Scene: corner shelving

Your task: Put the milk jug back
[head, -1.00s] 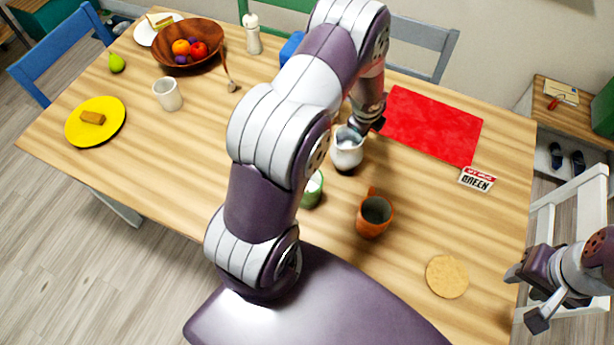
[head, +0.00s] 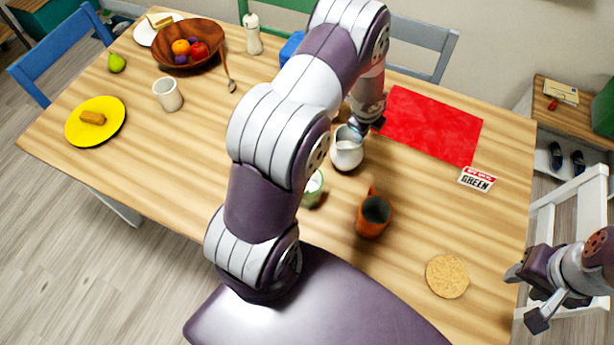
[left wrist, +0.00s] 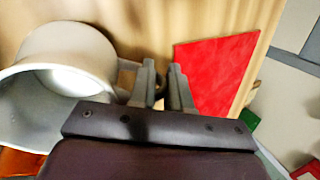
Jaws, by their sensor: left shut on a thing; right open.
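The white milk jug (head: 347,157) is near the middle of the wooden table, just left of the red mat's near corner. It looks about upright; I cannot tell whether its base touches the table. My left gripper (head: 360,127) is at the jug's far side, shut on its handle. In the left wrist view the pale jug (left wrist: 68,62) fills the left side, with its handle reaching toward the fingers (left wrist: 162,82). My right gripper (head: 528,298) is open and empty beyond the table's right edge.
An orange mug (head: 372,218) and a green cup (head: 314,189), partly behind my arm, stand nearer. The red mat (head: 432,125), a small sign (head: 477,179) and a round cork coaster (head: 447,277) lie to the right. A white cup (head: 168,95) stands left. The right front table is mostly clear.

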